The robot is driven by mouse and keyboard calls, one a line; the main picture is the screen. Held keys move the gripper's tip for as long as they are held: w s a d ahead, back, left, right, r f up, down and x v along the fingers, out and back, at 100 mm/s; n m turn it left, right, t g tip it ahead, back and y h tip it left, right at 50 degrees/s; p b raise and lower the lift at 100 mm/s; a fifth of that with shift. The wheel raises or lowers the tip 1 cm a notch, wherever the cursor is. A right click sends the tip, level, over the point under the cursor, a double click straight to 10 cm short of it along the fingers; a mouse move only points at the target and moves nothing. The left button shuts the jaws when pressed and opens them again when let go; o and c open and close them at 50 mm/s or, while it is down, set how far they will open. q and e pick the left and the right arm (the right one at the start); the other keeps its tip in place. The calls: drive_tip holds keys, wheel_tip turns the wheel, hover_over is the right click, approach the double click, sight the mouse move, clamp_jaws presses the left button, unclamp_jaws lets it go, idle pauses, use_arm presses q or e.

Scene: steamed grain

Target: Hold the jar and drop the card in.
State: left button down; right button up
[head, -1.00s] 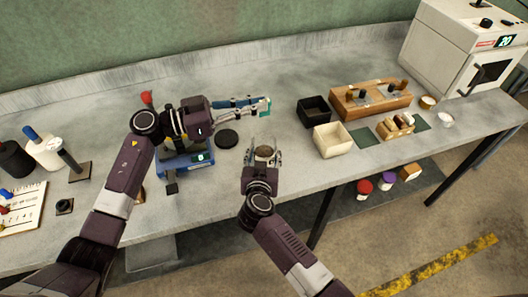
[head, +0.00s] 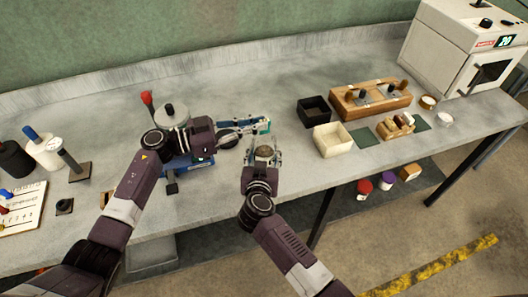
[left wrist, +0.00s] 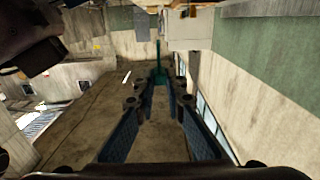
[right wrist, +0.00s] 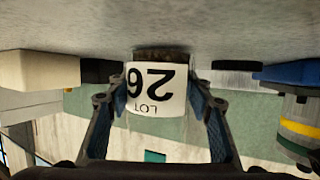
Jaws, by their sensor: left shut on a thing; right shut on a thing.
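The jar (right wrist: 158,90) is between the fingers of my right gripper (right wrist: 158,97), with a white label reading "LOT 26" that appears upside down in the right wrist view. In the head view my right gripper (head: 263,153) is shut around the jar (head: 264,153), whose open top shows brown grain. My left gripper (head: 262,124) is shut on the small teal card (head: 266,130), above and close behind the jar. The left wrist view shows the card (left wrist: 158,62) edge-on between the fingertips. The card is outside the jar.
A blue scale (head: 180,172) stands left, partly hidden by my left arm. A black bin (head: 314,110) and a cream bin (head: 331,140) stand right of the jar, before a wooden block (head: 370,100).

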sight(256, 139)
use_arm(q)
drive_tip(key=shift+f, duration=3.1)
drive_tip(key=c, duration=2)
unclamp_jaws()
drive_tip(key=shift+f, duration=0.1)
drive_tip(key=shift+c, duration=0.2)
drive_tip(key=shift+o, duration=0.7)
drive_tip(key=shift+s+f, duration=0.1)
drive_tip(key=shift+s, duration=0.05)
drive_tip(key=shift+s+a+f, duration=0.1)
drive_tip(key=shift+s+a, duration=0.05)
drive_tip(key=shift+a, duration=0.3)
drive_tip(key=v, duration=0.6)
drive_tip(key=shift+a+r, duration=0.35)
drive_tip(key=shift+r, duration=0.05)
